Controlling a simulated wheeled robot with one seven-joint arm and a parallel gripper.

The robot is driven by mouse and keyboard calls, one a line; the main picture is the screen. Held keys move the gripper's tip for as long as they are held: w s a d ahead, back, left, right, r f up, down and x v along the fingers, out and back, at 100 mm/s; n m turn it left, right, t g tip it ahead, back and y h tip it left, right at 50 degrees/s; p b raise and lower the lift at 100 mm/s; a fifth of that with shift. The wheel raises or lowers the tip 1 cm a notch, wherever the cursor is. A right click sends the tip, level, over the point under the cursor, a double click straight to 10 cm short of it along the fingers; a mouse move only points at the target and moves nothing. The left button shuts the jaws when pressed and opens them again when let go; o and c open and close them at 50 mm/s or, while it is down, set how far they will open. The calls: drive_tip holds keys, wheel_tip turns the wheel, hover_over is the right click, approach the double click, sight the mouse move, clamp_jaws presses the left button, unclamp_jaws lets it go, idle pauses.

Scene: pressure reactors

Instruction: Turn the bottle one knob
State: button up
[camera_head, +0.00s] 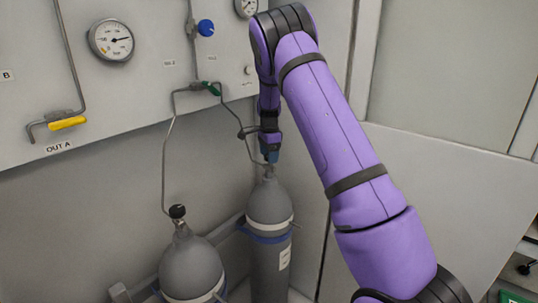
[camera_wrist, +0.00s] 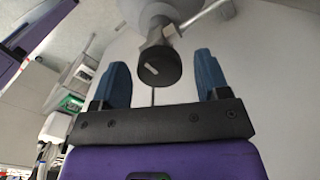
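Two grey gas bottles stand by the wall panel, a left bottle (camera_head: 190,268) and a right bottle (camera_head: 270,205). The left bottle has a round black knob (camera_head: 177,211) on top. I see no label telling which is bottle one. My gripper (camera_head: 271,158) points down at the top of the right bottle and hides its knob in the head view. In the wrist view, the right bottle's black knob (camera_wrist: 158,68) lies between the two spread blue fingers of my gripper (camera_wrist: 161,64). Gaps show on both sides of the knob.
A thin metal pipe (camera_head: 165,150) runs from the left bottle up to a green-handled valve (camera_head: 212,88). A blue band (camera_head: 266,237) holds the right bottle. The panel bears a gauge (camera_head: 111,40), a blue knob (camera_head: 206,27) and a yellow handle (camera_head: 68,123).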

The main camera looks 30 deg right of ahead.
wheel_tip(320, 180, up, 11)
idle(0.8)
drive_tip(key=shift+f, duration=0.1)
